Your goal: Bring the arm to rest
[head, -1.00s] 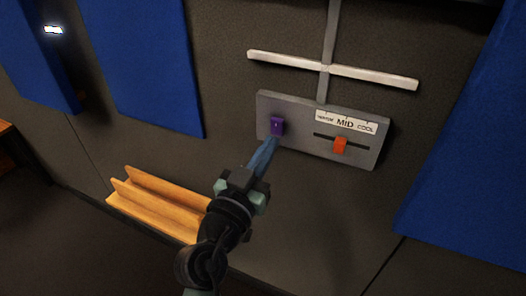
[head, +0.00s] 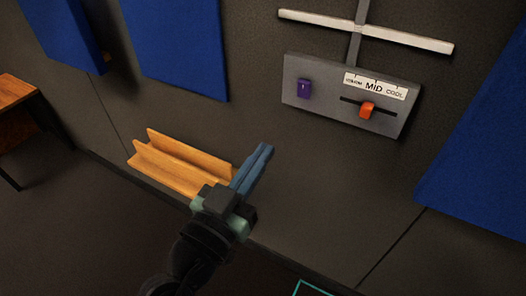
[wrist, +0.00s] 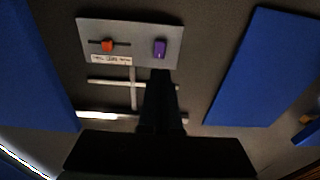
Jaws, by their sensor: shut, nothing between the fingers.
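My gripper (head: 262,156) is shut and empty, its blue fingers together and pointing up and to the right in the head view. It is apart from the grey panel (head: 332,115), below and left of it. The panel carries a purple switch (head: 304,88) at its left and an orange slider knob (head: 367,110) in a dark slot, under a white label strip reading MID and COOL. In the wrist view the panel (wrist: 130,28) appears upside down, with the purple switch (wrist: 159,47) just beyond my dark fingers (wrist: 162,100).
A wooden ledge (head: 170,168) is low on the wall, close behind and left of my gripper. Blue wall pads (head: 175,45) hang left and right. A white crossbar (head: 400,35) sits above the panel. A wooden table (head: 14,92) stands far left. The wall below the panel is clear.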

